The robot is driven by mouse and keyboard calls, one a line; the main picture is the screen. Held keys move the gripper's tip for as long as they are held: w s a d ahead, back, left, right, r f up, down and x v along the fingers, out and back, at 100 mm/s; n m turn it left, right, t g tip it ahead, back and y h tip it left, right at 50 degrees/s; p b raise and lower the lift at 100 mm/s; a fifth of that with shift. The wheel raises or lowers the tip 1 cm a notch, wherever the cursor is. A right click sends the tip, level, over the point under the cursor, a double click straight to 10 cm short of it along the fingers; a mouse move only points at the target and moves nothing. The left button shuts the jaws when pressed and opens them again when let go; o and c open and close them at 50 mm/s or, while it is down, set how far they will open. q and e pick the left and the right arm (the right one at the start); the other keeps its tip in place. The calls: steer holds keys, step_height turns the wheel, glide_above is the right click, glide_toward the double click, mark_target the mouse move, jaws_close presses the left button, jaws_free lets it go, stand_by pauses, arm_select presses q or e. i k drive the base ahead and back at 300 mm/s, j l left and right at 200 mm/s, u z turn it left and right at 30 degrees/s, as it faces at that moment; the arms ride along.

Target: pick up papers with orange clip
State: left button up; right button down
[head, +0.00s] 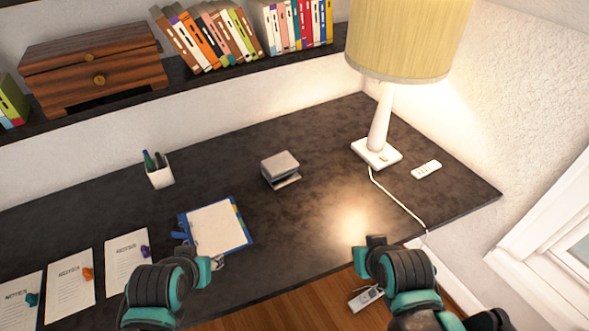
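Three white sheets lie side by side at the desk's left front in the head view. The middle paper (68,290) carries an orange clip (87,273) on its right edge. My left gripper (198,258) is to the right of the papers, close to the clipboard's lower left in the picture and apart from the orange clip. My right gripper (378,246) is at the desk's front edge, far right of the papers. Both grippers' finger openings are unclear.
The dark desk's (315,220) middle is clear.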

mark_target(71, 285)
steer(key=k+u, duration=0.15)
steer(key=u, duration=1.7)
steer(key=i+j+z, duration=0.35)
steer(key=j, duration=0.25)
steer(key=i+j+z, duration=0.2)
steer(key=i+j, duration=0.15)
steer(key=i+j+z, duration=0.15)
steer(key=j, duration=0.25)
steer(key=i+j+z, duration=0.2)
steer(key=j, duration=0.2)
steer(key=i+j+z, duration=0.15)
steer(key=j, duration=0.25)
